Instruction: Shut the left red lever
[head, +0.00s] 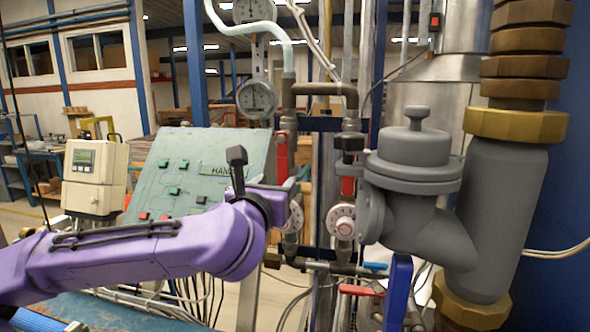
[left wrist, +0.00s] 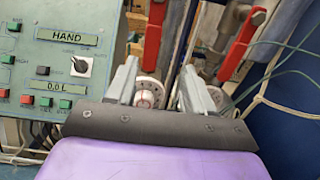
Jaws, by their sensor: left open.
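The left red lever (head: 281,158) hangs upright on the left pipe. It also shows in the left wrist view (left wrist: 154,38). My left gripper (head: 292,188) is at its lower part and partly covers it. In the left wrist view my left gripper (left wrist: 160,76) is open, its two grey fingers apart. The lever's lower end shows in the gap between them; I cannot tell whether they touch it. A second red lever (head: 348,186) is on the right pipe, and it shows to the right of the fingers in the left wrist view (left wrist: 238,46). My right gripper is not in view.
White round dials (head: 343,222) sit below the levers; one (left wrist: 149,92) shows between my fingers. A control panel (head: 190,170) stands to the left. A big grey valve body (head: 415,170) stands close on the right. Pressure gauges (head: 257,98) are above.

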